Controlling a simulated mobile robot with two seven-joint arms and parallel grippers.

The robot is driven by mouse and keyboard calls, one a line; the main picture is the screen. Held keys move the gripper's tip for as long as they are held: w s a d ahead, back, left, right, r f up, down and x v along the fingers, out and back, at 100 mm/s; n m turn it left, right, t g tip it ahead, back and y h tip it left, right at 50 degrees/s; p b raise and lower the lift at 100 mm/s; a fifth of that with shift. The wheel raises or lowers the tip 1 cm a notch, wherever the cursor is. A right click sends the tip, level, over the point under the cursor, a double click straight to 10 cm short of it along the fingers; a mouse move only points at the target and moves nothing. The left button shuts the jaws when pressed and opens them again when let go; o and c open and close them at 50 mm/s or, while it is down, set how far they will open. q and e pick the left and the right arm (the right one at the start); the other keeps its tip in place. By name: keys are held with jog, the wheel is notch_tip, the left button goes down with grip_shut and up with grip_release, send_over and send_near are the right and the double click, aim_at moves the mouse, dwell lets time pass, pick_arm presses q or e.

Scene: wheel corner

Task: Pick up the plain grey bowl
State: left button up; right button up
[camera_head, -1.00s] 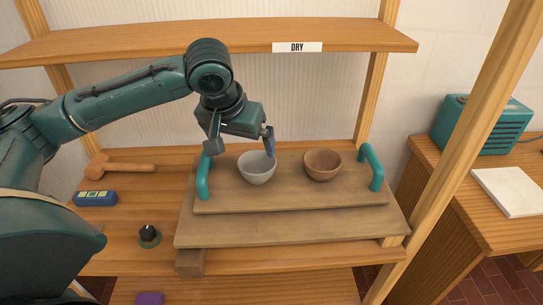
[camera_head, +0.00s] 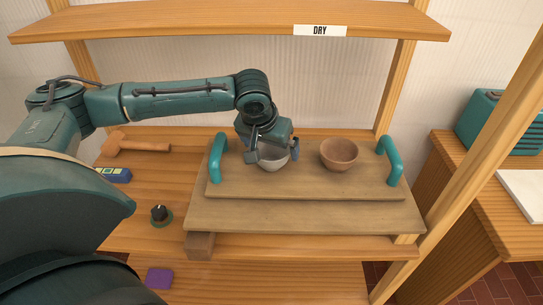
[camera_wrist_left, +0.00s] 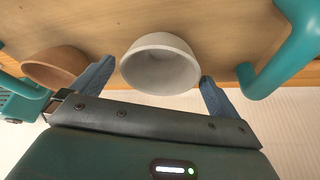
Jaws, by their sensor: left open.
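The plain grey bowl (camera_head: 273,163) stands upright on a wooden board with teal handles, on the shelf. My left gripper (camera_head: 273,153) is open above the bowl and hides its upper back part in the head view. In the left wrist view, the grey bowl (camera_wrist_left: 160,64) lies between the two blue fingertips (camera_wrist_left: 156,80), with one finger to either side. I cannot tell whether a finger touches it. My right gripper is not in view.
A brown bowl (camera_head: 339,154) stands to the right on the same board (camera_head: 300,187). Teal handles (camera_head: 216,158) (camera_head: 389,161) rise at both ends. A mallet (camera_head: 136,144), a level (camera_head: 115,175) and a knob (camera_head: 160,214) lie to the left. An upper shelf labelled DRY (camera_head: 320,30) is overhead.

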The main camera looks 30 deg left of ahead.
aim_at(273, 158)
pick_arm(q)
jog(key=shift+x, duration=1.15)
jog(key=c, duration=1)
